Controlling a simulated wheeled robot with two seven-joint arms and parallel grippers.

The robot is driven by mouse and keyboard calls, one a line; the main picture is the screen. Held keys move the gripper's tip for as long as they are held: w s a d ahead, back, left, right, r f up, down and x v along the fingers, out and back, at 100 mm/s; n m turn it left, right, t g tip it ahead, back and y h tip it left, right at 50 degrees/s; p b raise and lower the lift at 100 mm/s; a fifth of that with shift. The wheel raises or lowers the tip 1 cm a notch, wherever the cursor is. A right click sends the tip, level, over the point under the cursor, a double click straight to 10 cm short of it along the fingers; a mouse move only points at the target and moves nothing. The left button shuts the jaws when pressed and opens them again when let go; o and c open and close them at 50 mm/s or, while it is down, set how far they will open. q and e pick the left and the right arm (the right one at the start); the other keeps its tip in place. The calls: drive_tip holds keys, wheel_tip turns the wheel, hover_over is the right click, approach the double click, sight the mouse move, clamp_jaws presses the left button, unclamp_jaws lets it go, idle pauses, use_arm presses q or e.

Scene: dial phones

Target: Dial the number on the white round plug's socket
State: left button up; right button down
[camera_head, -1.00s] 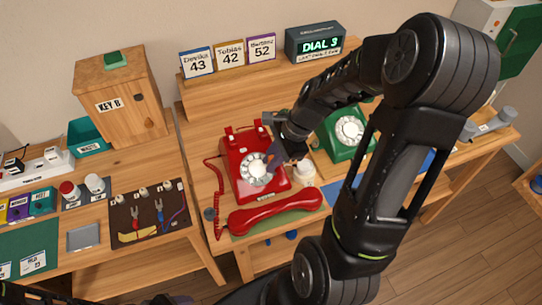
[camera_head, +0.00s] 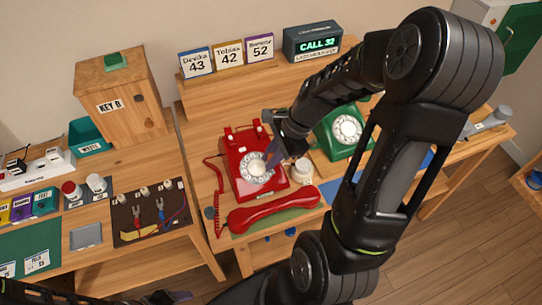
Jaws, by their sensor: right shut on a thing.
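The red dial phone (camera_head: 239,150) stands on the middle table, its white dial (camera_head: 256,168) facing me. Its red handset (camera_head: 273,211) lies off the cradle in front. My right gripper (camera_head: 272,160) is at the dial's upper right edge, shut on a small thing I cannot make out. A white socket strip (camera_head: 50,168) with black and white plugs is at the far left; its numbers and plug shapes are too small to tell.
A green dial phone (camera_head: 338,133) stands to the right, partly behind my right arm. Name cards 43, 42 and 52 (camera_head: 228,55) stand on the back shelf. A wooden cabinet (camera_head: 118,95), a tool mat (camera_head: 148,211) and bins (camera_head: 85,134) are at left.

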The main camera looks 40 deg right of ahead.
use_arm(q)
wheel_tip(320, 180, up, 4)
drive_tip(key=p, duration=0.3)
drive_tip(key=shift+p, duration=0.3)
use_arm(e)
wheel_tip(320, 180, up, 6)
drive_tip(key=s, duration=0.2)
drive_tip(key=shift+s+a, duration=0.35)
drive_tip(key=shift+a, duration=0.1)
idle(0.5)
